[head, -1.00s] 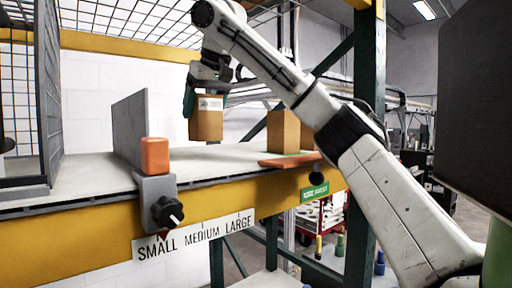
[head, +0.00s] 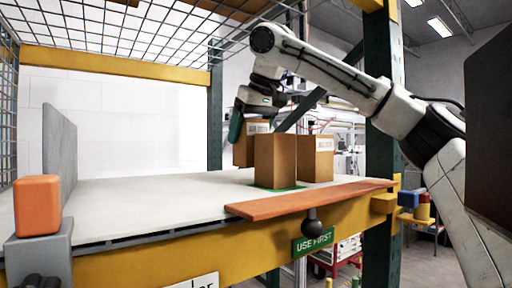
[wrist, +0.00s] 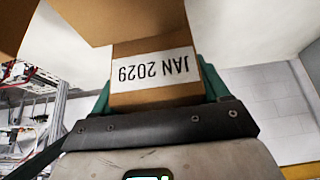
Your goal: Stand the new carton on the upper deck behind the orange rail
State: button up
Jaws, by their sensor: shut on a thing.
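My gripper (head: 243,122) has green fingers and is shut on a brown carton with a white label (head: 241,151). In the wrist view this held carton (wrist: 155,99) sits between the fingers, its label reading "JAN 2029" upside down. In the head view it is behind and left of a plain brown carton (head: 275,160); its lower part is partly hidden, so I cannot tell whether it touches the upper deck (head: 150,205). The plain carton stands on a green patch just behind the orange rail (head: 310,198). Another labelled carton (head: 318,158) stands to its right.
A grey upright panel (head: 60,150) and an orange block (head: 38,204) are at the left. A wire mesh (head: 130,25) is overhead and a green post (head: 385,110) is at the right. The deck's left and middle are clear.

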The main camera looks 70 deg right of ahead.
aim_at(249, 146)
notch_tip(249, 146, down, 3)
jog(key=shift+s+r+b, duration=0.1)
jog(key=shift+r+b, duration=0.05)
jog(key=shift+b, duration=0.2)
jog(key=shift+f, duration=0.3)
jog(key=shift+d+f, duration=0.15)
jog(key=shift+a, duration=0.2)
jog(key=o, duration=1.3)
